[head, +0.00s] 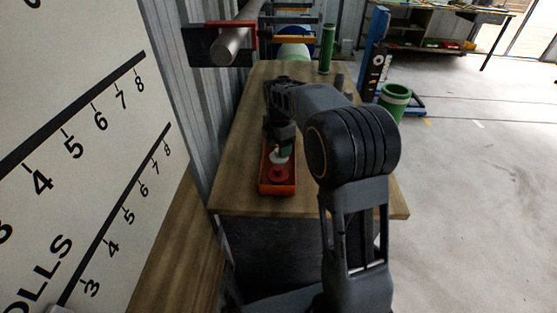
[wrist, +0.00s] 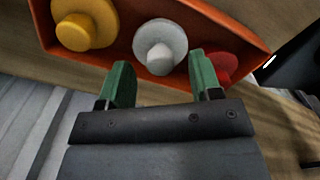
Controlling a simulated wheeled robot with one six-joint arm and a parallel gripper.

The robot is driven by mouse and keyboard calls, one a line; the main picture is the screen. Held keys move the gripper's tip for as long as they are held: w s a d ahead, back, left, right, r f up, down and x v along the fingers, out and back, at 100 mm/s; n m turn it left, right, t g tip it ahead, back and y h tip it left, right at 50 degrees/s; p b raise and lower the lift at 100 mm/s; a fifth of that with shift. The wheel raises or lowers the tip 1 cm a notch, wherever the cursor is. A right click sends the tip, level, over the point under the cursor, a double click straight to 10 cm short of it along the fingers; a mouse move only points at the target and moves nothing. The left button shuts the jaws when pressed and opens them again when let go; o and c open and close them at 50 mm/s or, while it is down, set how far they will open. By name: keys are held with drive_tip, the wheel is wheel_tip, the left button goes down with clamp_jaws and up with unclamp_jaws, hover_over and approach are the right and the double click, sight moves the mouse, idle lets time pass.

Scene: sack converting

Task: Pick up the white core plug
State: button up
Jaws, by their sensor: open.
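The white core plug (wrist: 161,45) lies in an orange tray (wrist: 135,47), between a yellow plug and a red plug. It also shows in the head view (head: 280,157), partly hidden by my gripper. My gripper (wrist: 157,82) is open with its two green fingers apart. In the wrist view the fingertips stand at either side of the white plug's near edge, with nothing held between them. In the head view my gripper (head: 281,151) is low over the tray, close to the white plug. I cannot tell whether the fingers touch it.
A yellow plug (wrist: 86,25) is left of the white one in the wrist view. A red plug (wrist: 220,67) is just behind the right finger. The tray rests on a wooden table (head: 236,150). A green cylinder (head: 326,49) stands at the table's far end.

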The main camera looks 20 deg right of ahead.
drive_tip(key=shift+f, duration=0.9)
drive_tip(key=c, duration=1)
